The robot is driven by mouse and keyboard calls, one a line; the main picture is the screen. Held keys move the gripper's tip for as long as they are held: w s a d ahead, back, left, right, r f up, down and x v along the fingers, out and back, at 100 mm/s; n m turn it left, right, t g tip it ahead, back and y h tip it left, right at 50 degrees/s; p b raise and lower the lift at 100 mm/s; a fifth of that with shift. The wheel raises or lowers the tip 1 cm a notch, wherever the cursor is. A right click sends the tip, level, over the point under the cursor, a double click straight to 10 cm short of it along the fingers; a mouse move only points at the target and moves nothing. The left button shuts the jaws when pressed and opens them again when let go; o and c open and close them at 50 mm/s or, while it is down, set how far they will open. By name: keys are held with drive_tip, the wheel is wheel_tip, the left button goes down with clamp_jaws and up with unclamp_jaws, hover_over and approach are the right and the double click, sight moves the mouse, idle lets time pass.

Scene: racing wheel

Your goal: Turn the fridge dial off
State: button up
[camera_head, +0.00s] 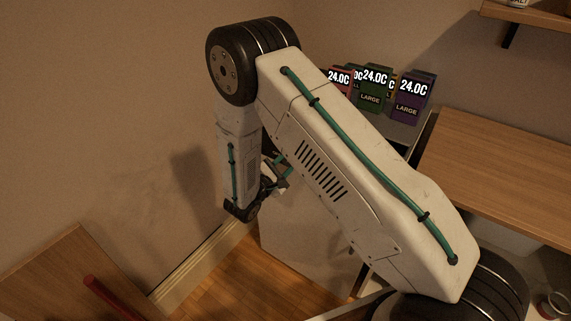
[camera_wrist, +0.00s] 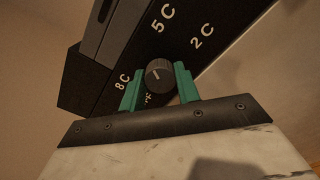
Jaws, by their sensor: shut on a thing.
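The fridge dial (camera_wrist: 159,73) is a round dark knob with a pale pointer line, on a black panel (camera_wrist: 95,78) marked 8C, 5C and 2C in the wrist view. A further marking below the dial is partly hidden. My gripper (camera_wrist: 158,85) has its green fingers on either side of the dial and is shut on it. In the head view my gripper (camera_head: 274,178) is small beside the white fridge (camera_head: 300,250), largely behind my arm. The dial cannot be made out there.
Several coloured boxes (camera_head: 408,97) marked 24.0C and LARGE stand on top of the fridge. A wooden counter (camera_head: 500,170) is at right, with a shelf (camera_head: 530,14) above. A wooden surface (camera_head: 65,275) is at lower left. A wall stands behind my arm.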

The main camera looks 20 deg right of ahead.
drive_tip(key=n, duration=0.5)
drive_tip(key=shift+n, duration=0.3)
drive_tip(key=n, duration=1.2)
drive_tip(key=shift+n, duration=0.3)
drive_tip(key=n, duration=0.5)
drive_tip(key=shift+n, duration=0.3)
drive_tip(key=shift+f, duration=0.1)
drive_tip(key=o, duration=1)
drive_tip(key=shift+a, duration=0.1)
